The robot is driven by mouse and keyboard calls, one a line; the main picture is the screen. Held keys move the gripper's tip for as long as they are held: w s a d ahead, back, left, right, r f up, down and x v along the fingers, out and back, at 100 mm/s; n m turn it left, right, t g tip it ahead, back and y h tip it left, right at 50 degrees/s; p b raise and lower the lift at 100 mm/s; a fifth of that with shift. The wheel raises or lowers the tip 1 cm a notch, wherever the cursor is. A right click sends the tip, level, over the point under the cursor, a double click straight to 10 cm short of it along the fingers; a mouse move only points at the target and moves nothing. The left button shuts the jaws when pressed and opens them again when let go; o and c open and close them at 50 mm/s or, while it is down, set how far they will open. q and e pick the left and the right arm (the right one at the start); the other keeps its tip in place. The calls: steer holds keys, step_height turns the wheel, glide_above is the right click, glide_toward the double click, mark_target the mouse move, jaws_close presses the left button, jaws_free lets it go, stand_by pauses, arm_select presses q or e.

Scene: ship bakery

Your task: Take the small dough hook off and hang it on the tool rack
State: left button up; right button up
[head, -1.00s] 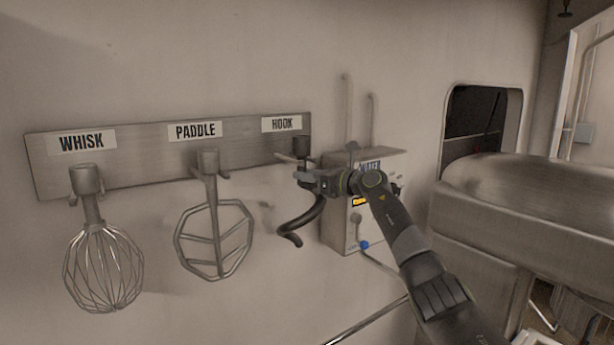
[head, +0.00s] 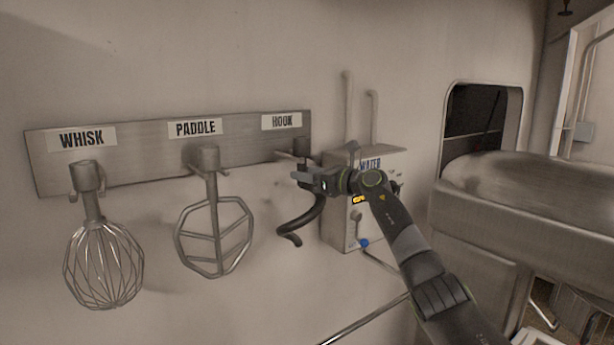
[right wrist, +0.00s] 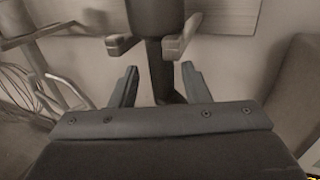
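The dark dough hook (head: 300,222) hangs at the right end of the tool rack (head: 142,160), under the HOOK label (head: 281,121). Its thick top sits above the two rack prongs, with its shaft between them, as the right wrist view shows (right wrist: 155,18). Its curved lower end hangs free below my right gripper. My right gripper (head: 305,178) is just below the prongs. In the right wrist view its fingers (right wrist: 159,84) stand apart on both sides of the shaft, with gaps visible. My left gripper is out of view.
A whisk (head: 104,265) and a paddle (head: 214,238) hang on the rack to the left. A water box (head: 345,225) with pipes is on the wall close behind my right arm. A large metal machine (head: 530,205) stands at the right.

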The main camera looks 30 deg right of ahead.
steer(key=shift+o, duration=0.4)
steer(key=shift+f, duration=0.25)
steer(key=b+v, duration=0.9)
steer(key=v, duration=0.8)
steer(key=shift+s+r, duration=0.2)
